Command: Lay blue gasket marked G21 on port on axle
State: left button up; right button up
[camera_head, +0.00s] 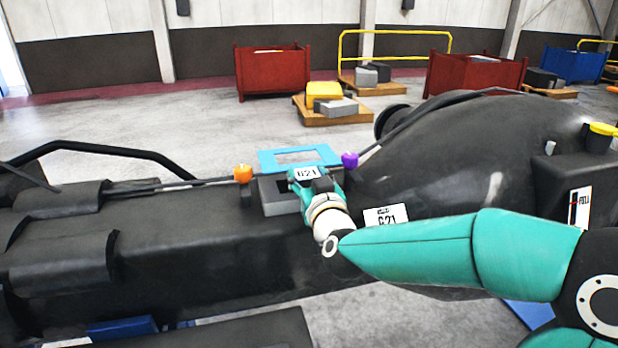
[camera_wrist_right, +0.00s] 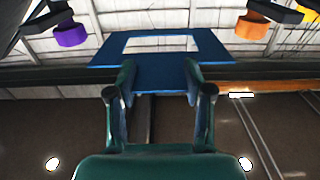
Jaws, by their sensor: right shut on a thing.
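The blue gasket (camera_head: 268,161) is a flat rectangular frame with a window in it. My right gripper (camera_head: 312,180) is shut on its near edge. A white label reading G21 (camera_head: 307,173) shows at that edge. In the right wrist view the gasket (camera_wrist_right: 150,72) sits between the two fingers (camera_wrist_right: 158,88). The dark axle (camera_head: 180,245) runs across the head view. A grey port block (camera_head: 279,197) on it lies below the gasket, partly hidden by gripper and gasket. The gasket appears above the block; I cannot tell if they touch. My left gripper is not in view.
An orange knob (camera_head: 243,173) and a purple knob (camera_head: 350,160) flank the port. A second G21 label (camera_head: 386,216) is on the axle housing (camera_head: 450,150). Red bins (camera_head: 272,72) and pallets with castings stand behind on open floor.

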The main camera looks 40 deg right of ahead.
jog(key=shift+f+b, duration=2.5)
jog(key=shift+f, duration=0.25)
jog(key=shift+s, duration=0.1)
jog(key=shift+f+b, duration=0.65)
jog(key=shift+b, duration=0.25)
jog(key=o, duration=1)
jog(key=v, duration=0.7)
jog(key=shift+s+a, duration=0.1)
jog(key=shift+s, duration=0.15)
